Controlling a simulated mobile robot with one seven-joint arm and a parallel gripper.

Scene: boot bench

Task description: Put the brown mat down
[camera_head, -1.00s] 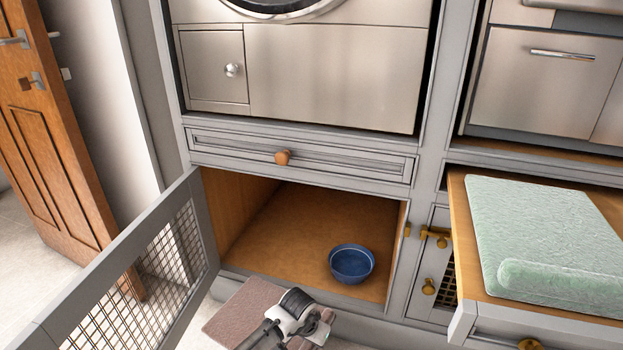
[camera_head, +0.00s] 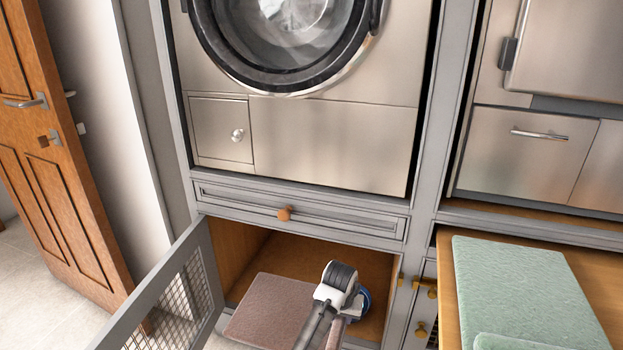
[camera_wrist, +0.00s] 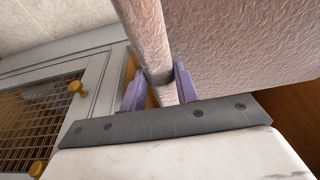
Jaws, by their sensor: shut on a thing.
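The brown mat (camera_head: 272,308) shows in the camera_head view, flat and roughly level at the mouth of the open lower compartment (camera_head: 370,268). In the camera_wrist view the mat (camera_wrist: 240,45) has a thick rolled edge. My gripper (camera_wrist: 160,88) is shut on that roll, one purple finger on each side. In the camera_head view my gripper (camera_head: 338,290) is at the mat's right side, its fingertips hidden. I cannot tell whether the mat touches the compartment floor.
The mesh door (camera_head: 175,300) stands open on the left. A closed drawer (camera_head: 340,224) with an orange knob is above the compartment. A pulled-out drawer on the right holds a green mat (camera_head: 520,290). The compartment's back floor looks bare.

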